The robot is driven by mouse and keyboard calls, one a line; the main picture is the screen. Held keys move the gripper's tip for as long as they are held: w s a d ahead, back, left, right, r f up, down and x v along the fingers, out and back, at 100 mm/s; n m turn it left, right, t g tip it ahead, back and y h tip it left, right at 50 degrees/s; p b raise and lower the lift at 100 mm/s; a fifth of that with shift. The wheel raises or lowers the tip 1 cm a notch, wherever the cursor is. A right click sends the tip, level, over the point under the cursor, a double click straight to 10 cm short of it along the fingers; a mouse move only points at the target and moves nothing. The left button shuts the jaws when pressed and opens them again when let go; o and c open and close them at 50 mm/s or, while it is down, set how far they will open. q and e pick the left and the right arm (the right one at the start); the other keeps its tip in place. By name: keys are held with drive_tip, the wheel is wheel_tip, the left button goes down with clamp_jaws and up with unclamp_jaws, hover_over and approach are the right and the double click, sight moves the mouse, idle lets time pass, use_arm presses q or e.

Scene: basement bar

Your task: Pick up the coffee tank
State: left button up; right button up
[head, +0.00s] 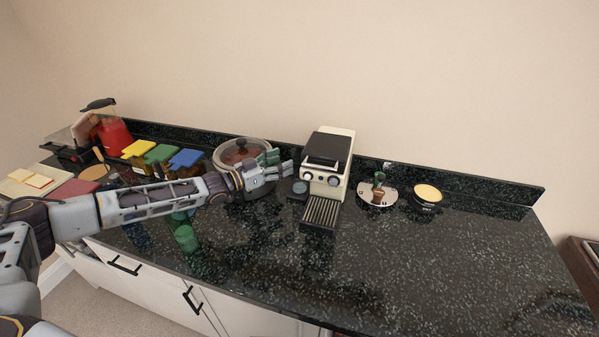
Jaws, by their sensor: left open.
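A cream and black coffee machine (340,143) stands on the dark speckled counter near the middle of the head view. A black lidded part (322,148) sits on its top, and a slatted drip tray (321,212) is at its front. I cannot tell for certain which part is the coffee tank. My left gripper (283,161) is open and empty just left of the machine, with its fingers pointing towards it. A small dark round object (299,187) stands between the gripper and the machine. My right gripper is not in view.
A glass-lidded pot (226,149) stands behind my left gripper. Yellow, green and blue boards (186,158) and a red blender (115,135) are further left. A round plate with a brown-handled item (378,192) and a black round container (427,194) stand right. The front right counter is clear.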

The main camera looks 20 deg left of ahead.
sight(292, 157)
use_arm(q)
drive_tip(key=shift+w+d, duration=0.1)
drive_tip(key=shift+p+x, duration=0.35)
drive_tip(key=shift+x, duration=2.4)
drive_tip(key=shift+c, duration=0.4)
drive_tip(key=c, duration=1.1)
drive_tip(key=shift+c, duration=0.2)
drive_tip(key=shift+r, duration=0.15)
